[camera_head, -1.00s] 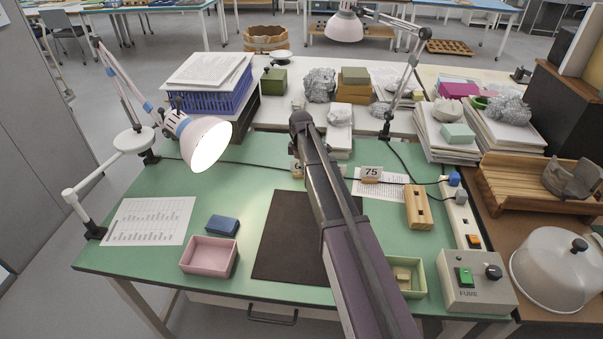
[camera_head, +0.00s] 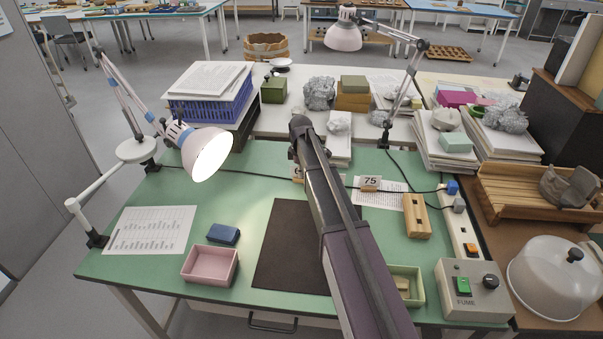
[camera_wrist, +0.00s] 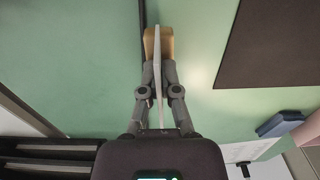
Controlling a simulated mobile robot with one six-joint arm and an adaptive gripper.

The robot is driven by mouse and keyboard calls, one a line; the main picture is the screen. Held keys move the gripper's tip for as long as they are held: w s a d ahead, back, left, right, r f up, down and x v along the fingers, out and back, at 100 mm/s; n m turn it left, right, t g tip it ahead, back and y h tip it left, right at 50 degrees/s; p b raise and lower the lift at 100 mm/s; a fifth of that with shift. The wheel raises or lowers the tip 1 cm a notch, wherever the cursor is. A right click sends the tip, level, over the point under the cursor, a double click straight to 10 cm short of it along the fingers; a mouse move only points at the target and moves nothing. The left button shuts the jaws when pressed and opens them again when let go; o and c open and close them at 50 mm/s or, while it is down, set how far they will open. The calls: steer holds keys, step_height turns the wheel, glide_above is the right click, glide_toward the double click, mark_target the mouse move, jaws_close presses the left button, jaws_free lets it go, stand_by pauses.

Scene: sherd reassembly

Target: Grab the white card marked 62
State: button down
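The white card stands in a small wooden block (camera_wrist: 166,43). In the wrist view the card (camera_wrist: 157,60) is seen edge-on as a thin pale strip, so its number does not show there. My gripper (camera_wrist: 158,72) has its two fingers close together, one on each side of the card, and looks shut on it.
The green table (camera_head: 255,170) carries a dark mat (camera_head: 285,245), a pink tray (camera_head: 210,265), a blue block (camera_head: 223,234), a wooden block (camera_head: 417,216) and a green tray (camera_head: 415,285). A lit lamp (camera_head: 207,153) hangs at the left. A cable crosses behind the cards.

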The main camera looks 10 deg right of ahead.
step_height(320, 180, up, 2)
steer(key=shift+r+p, duration=0.1)
steer(key=shift+p, duration=0.65)
steer(key=s, duration=1)
steer(key=s+a+r+p, duration=0.1)
steer(key=s, duration=0.5)
steer(key=shift+r, duration=0.1)
